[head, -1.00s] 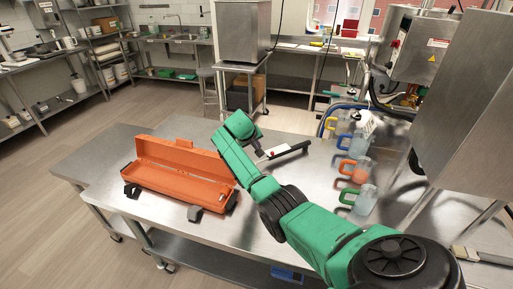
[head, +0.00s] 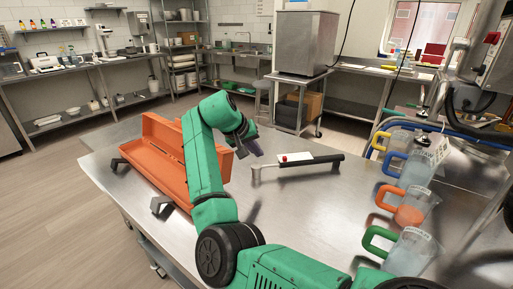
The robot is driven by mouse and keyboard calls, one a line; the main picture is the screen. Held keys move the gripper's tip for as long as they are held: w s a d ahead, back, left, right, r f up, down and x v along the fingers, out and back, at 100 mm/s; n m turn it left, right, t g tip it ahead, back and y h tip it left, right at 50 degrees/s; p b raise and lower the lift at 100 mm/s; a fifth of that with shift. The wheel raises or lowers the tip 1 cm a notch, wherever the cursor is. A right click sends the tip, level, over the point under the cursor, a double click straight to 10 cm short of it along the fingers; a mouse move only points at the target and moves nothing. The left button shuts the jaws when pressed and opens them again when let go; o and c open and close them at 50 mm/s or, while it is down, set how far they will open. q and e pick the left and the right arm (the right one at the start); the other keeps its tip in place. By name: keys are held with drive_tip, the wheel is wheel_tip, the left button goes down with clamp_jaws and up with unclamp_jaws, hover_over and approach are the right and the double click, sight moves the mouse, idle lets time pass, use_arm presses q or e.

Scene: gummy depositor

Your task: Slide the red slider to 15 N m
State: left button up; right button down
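A torque wrench with a black handle (head: 318,164) lies on the steel table. A pale plate (head: 312,158) lies along its far side. A small red slider (head: 284,158) shows at the plate's left end. Any scale marks or numbers are too small to read. My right gripper (head: 255,149), at the end of the green arm, hangs just left of the wrench's silver end, apart from the red slider. Its dark fingers are small and partly turned away, so I cannot tell whether they are open. My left gripper is not in view.
An open orange case (head: 158,172) stands behind my arm on the left of the steel table (head: 300,215). Several measuring jugs with coloured handles, including an orange-handled jug (head: 414,208), stand along the right. The table around the wrench is clear.

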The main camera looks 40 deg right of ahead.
sight(285, 159)
drive_tip(key=x, duration=0.4)
drive_tip(key=shift+s+d, duration=0.25)
drive_tip(key=shift+d, duration=0.2)
drive_tip(key=d, duration=0.1)
drive_tip(key=d+p, duration=0.1)
drive_tip(key=s+d, duration=0.1)
drive_tip(key=shift+s+f, duration=0.1)
drive_tip(key=shift+f, duration=0.2)
drive_tip(key=shift+s+d, duration=0.25)
drive_tip(key=shift+d, duration=0.15)
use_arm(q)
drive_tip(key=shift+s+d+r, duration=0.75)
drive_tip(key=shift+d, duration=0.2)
use_arm(e)
drive_tip(key=shift+f, duration=0.1)
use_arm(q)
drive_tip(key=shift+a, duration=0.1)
use_arm(e)
drive_tip(key=d+p, duration=0.1)
drive_tip(key=s+d, duration=0.1)
drive_tip(key=s+d+p, duration=0.1)
drive_tip(key=shift+d+p, duration=0.3)
drive_tip(key=shift+d, duration=0.2)
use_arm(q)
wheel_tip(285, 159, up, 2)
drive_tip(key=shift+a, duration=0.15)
